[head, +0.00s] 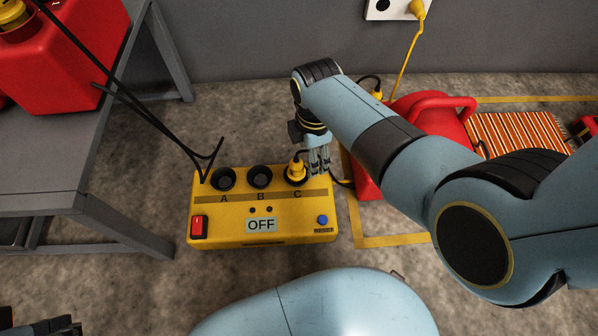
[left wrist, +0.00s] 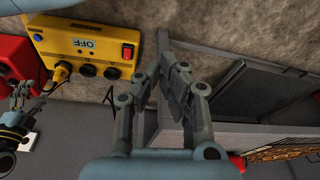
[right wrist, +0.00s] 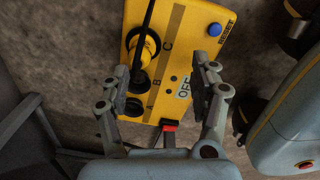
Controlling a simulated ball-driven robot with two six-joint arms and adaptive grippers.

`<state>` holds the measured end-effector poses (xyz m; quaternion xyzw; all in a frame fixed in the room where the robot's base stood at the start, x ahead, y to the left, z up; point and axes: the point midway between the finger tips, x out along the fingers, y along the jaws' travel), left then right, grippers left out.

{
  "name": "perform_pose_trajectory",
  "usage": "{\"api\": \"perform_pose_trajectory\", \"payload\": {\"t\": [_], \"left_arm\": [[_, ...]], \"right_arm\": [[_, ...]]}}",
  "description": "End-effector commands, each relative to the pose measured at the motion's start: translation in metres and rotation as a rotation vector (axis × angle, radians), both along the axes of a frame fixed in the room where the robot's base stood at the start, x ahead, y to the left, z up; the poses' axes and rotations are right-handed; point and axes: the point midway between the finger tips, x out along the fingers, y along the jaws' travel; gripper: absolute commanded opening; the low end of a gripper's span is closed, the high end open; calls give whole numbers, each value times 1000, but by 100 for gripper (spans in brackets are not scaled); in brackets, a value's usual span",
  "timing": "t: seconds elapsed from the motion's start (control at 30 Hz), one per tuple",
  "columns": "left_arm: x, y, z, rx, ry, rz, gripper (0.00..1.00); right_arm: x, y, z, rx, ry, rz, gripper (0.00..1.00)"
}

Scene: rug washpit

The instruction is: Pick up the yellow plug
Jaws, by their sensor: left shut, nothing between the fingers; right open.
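The yellow plug (head: 297,169) sits in socket C of the yellow switch box (head: 215,237), whose display reads OFF. It also shows in the right wrist view (right wrist: 144,52), with a black cord across it, and in the left wrist view (left wrist: 62,72). My right gripper (head: 319,168) is open beside the plug, on its right in the head view; in the right wrist view the plug appears between and beyond the fingers (right wrist: 165,78), nearer the left one. My left gripper (left wrist: 166,62) is shut and empty, away from the box near a grey table.
Sockets A and B are empty. A red switch (head: 199,227) and blue button (head: 323,220) are on the box. Black cables hang at its left near the grey table (head: 60,160). A red machine (head: 367,180) stands at right. Another yellow plug (head: 417,8) is in the wall outlet.

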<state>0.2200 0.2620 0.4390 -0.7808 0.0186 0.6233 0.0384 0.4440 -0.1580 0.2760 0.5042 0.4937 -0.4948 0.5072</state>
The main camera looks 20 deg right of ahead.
Motion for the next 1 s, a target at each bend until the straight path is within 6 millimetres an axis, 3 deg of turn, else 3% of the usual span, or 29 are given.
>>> {"api": "perform_pose_trajectory", "payload": {"t": [0.07, 0.17, 0.3, 0.5, 0.83, 1.0], "left_arm": [[1, -2, 2, -4, -8, -1, 0], [4, -4, 4, -9, -32, -3, 0], [16, -9, 5, -24, -120, -6, 0], [27, -8, -18, -26, -251, -5, 0], [34, -8, -30, -26, -349, -7, 0], [34, -8, -46, -28, -435, -11, 0]], "right_arm": [[17, 13, 0, 2, 4, 112, 63], [25, 19, -7, 3, 9, 183, 63], [25, 20, -38, 4, 14, 194, 63], [27, 20, -47, 3, 9, 192, 63], [29, 20, -55, 3, 5, 190, 63], [29, 20, -67, 3, 8, 190, 63]]}}
